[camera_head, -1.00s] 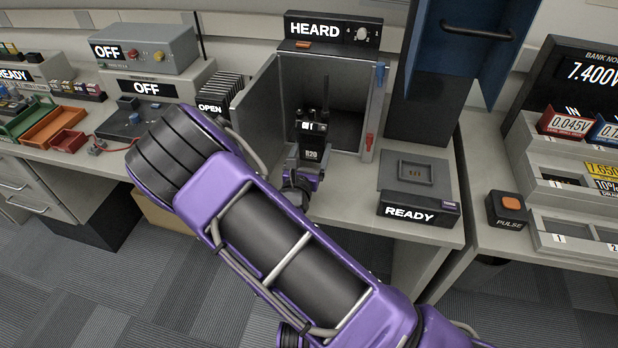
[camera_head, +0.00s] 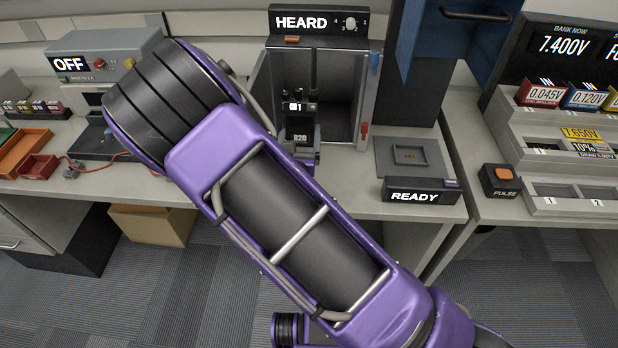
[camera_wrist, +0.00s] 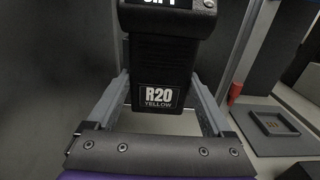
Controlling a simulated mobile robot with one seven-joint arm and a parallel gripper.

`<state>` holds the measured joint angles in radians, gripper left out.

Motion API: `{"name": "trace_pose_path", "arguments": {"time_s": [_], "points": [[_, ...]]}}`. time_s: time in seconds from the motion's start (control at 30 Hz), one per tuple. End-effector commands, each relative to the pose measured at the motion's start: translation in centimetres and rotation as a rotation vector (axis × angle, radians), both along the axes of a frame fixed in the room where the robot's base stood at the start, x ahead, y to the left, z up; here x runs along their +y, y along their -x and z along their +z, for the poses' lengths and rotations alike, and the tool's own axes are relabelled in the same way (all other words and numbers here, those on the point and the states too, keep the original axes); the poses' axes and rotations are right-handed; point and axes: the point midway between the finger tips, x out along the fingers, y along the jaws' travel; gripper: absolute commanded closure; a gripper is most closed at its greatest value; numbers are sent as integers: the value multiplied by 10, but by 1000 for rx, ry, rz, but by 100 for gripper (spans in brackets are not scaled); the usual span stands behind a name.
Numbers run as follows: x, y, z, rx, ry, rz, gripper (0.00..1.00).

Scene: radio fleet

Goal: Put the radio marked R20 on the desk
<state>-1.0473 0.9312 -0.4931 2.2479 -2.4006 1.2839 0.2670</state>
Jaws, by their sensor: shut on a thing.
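The black radio marked R20 (camera_head: 300,122) stands upright in front of the open grey booth under the HEARD sign (camera_head: 318,22). In the wrist view the radio (camera_wrist: 160,65) shows a label reading R20 YELLOW. My gripper (camera_wrist: 163,108) has a finger on each side of the radio and is shut on it. In the head view my purple arm hides most of the gripper (camera_head: 305,152). The grey desk (camera_head: 350,190) lies under the booth; whether the radio touches any surface is hard to tell.
A shallow tray (camera_head: 410,155) with a READY sign (camera_head: 415,196) sits right of the booth. A blue cabinet (camera_head: 455,35) hangs above it. A PULSE button box (camera_head: 500,180) is on the right bench. An OFF unit (camera_head: 100,60) stands at left.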

Motion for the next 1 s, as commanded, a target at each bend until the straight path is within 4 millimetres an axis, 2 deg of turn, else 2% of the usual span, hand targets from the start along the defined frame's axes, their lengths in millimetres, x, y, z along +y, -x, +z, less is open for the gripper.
{"name": "trace_pose_path", "arguments": {"time_s": [0.1,0.4,0.63,0.8,1.0], "points": [[0,1,-3,-2,0,3,100],[0,1,-53,-1,1,5,100],[0,1,-69,-2,-1,4,100],[0,1,-94,-1,1,4,100],[0,1,-98,-3,-2,4,100]]}}
